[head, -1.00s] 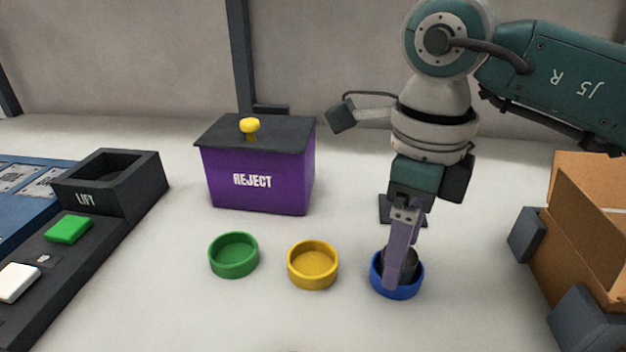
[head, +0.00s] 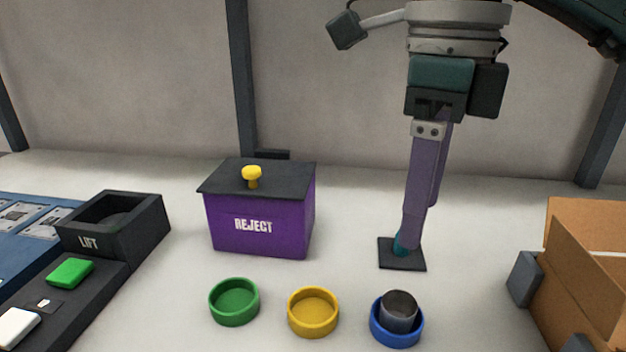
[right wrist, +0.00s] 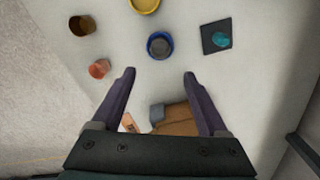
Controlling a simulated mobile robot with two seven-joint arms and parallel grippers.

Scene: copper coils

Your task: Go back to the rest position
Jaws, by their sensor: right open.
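My right gripper (head: 422,222) is raised above the table, pointing down, with its purple fingers apart and empty. In the right wrist view its fingertips (right wrist: 159,75) are wide apart with nothing between them. A grey, open-topped cylinder (head: 399,308) stands inside the blue round dish (head: 374,332), clear of the gripper. The blue dish also shows in the right wrist view (right wrist: 149,49), beyond the fingertips. My left gripper is not in either view.
A green dish (head: 234,302) and a yellow dish (head: 313,311) stand left of the blue one. Behind are a purple REJECT bin (head: 258,227) and a dark pad (head: 388,262) with a teal thing (head: 399,246). A cardboard box (head: 590,270) is at right, a LIFT fixture (head: 140,240) at left.

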